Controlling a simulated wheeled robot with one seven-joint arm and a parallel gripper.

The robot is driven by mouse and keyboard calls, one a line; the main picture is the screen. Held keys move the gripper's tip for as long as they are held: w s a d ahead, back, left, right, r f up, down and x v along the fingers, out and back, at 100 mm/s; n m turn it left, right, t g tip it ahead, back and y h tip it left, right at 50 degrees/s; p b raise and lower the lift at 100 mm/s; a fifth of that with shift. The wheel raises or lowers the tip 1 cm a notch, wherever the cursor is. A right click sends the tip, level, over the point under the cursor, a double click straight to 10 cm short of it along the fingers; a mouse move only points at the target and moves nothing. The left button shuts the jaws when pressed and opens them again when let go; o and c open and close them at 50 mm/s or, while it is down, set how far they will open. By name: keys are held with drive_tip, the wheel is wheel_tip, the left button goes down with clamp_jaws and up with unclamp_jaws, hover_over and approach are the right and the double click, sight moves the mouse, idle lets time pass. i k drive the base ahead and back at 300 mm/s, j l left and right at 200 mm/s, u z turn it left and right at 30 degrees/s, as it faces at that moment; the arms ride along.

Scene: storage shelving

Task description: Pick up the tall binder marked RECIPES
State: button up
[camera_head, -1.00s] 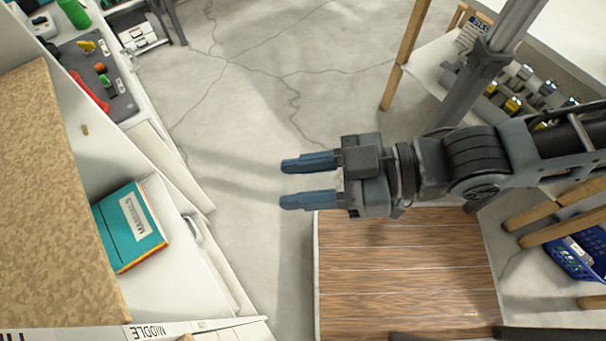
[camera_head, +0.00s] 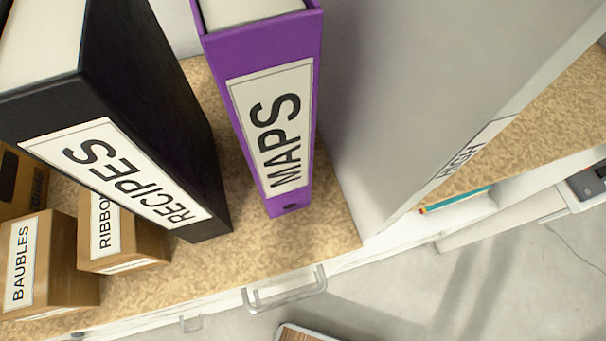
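The tall black binder marked RECIPES (camera_head: 150,110) stands on a speckled tan shelf (camera_head: 235,262) at the left of the head view. Its white spine label faces me, and its top is cut off by the picture's edge. A purple binder marked MAPS (camera_head: 262,60) stands just to its right, with a gap between them at the shelf. My gripper is not in the current view, so its state and its distance from the binder do not show.
Small brown boxes marked BAUBLES (camera_head: 78,288) and RIBBO… (camera_head: 150,241), the latter partly hidden, stand left of the RECIPES binder. A grey-white upright panel (camera_head: 400,90) stands right of MAPS. A metal handle (camera_head: 285,293) juts from the front below the shelf edge.

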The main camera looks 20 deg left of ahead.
sight(97, 93)
drive_tip(key=l+u, duration=0.15)
drive_tip(key=u, duration=0.35)
drive_tip(key=l+u, duration=0.15)
drive_tip(key=u, duration=0.3)
drive_tip(key=l+u, duration=0.15)
drive_tip(key=u, duration=0.35)
drive_tip(key=l+u, duration=0.15)
drive_tip(key=u, duration=0.3)
